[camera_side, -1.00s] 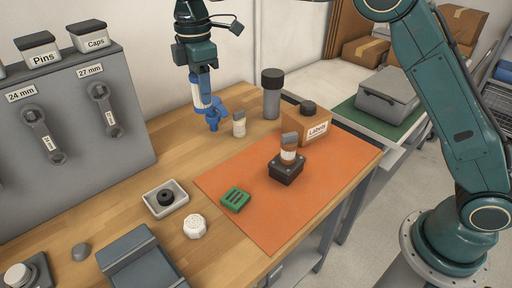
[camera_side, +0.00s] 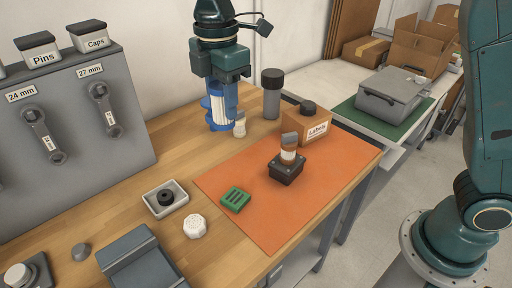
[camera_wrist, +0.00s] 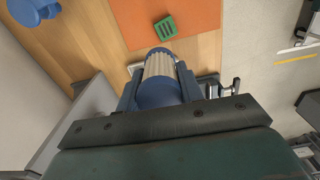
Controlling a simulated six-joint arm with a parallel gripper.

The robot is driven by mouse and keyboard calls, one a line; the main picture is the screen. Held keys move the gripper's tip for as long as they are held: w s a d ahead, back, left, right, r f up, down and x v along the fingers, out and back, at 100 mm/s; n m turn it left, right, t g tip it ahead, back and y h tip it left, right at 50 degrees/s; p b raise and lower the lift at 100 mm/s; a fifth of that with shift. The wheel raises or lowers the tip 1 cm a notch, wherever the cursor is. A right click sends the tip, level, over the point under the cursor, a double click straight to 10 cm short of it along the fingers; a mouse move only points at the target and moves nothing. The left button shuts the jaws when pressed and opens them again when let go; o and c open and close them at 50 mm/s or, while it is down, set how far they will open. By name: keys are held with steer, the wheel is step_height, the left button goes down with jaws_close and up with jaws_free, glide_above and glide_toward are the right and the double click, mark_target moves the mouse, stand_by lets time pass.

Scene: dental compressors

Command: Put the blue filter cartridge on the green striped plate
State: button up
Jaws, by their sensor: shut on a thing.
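My gripper (camera_side: 221,82) is shut on the blue filter cartridge (camera_side: 223,108), a blue-ended cylinder with a white pleated middle. The cartridge hangs upright in the side view, above the back of the wooden bench. In the wrist view the cartridge (camera_wrist: 160,70) sits between the fingers (camera_wrist: 160,92). The green striped plate (camera_side: 235,199), a small green block with dark slots, lies on the orange mat, in front of and apart from the gripper. It also shows in the wrist view (camera_wrist: 165,28), beyond the cartridge's end. A blue object (camera_side: 206,102) is partly hidden behind the cartridge.
The orange mat (camera_side: 258,227) also bears a dark block (camera_side: 287,172) with a brown-and-white item on it. A Labels box (camera_side: 306,127), grey cylinder (camera_side: 272,100) and small white item (camera_side: 240,126) stand behind. A grey tray (camera_side: 153,210) and white octagonal piece (camera_side: 195,226) lie left of the plate.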

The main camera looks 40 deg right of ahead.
steer(key=shift+s, duration=0.85)
glide_above(235, 197)
step_height(235, 197, down, 16)
steer(key=shift+r, duration=0.15)
steer(key=shift+f, duration=2.1)
steer(key=shift+f, duration=0.1)
steer(key=o, duration=1)
steer(key=shift+o, duration=0.2)
